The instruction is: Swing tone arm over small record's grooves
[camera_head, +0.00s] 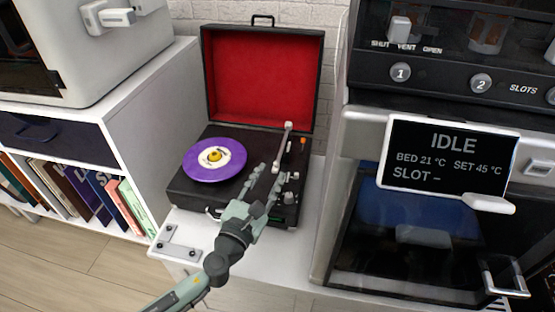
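A small purple record (202,172) with a pale label and a yellow centre lies on the black record player (188,192), left of middle. The pale tone arm (285,140) runs from its pivot at the back right toward the front, to the right of the record and clear of its grooves. My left gripper (267,169) reaches in from the lower left, over the front right of the deck. Its two fingers are spread, with the right fingertip close to the front end of the tone arm. I cannot tell whether they touch. My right gripper is not in view.
The player's red-lined lid (265,75) stands open behind the deck. Small knobs (292,176) line the deck's right side. A machine with an IDLE screen (450,158) stands close on the right. A bookshelf (150,100) is on the left.

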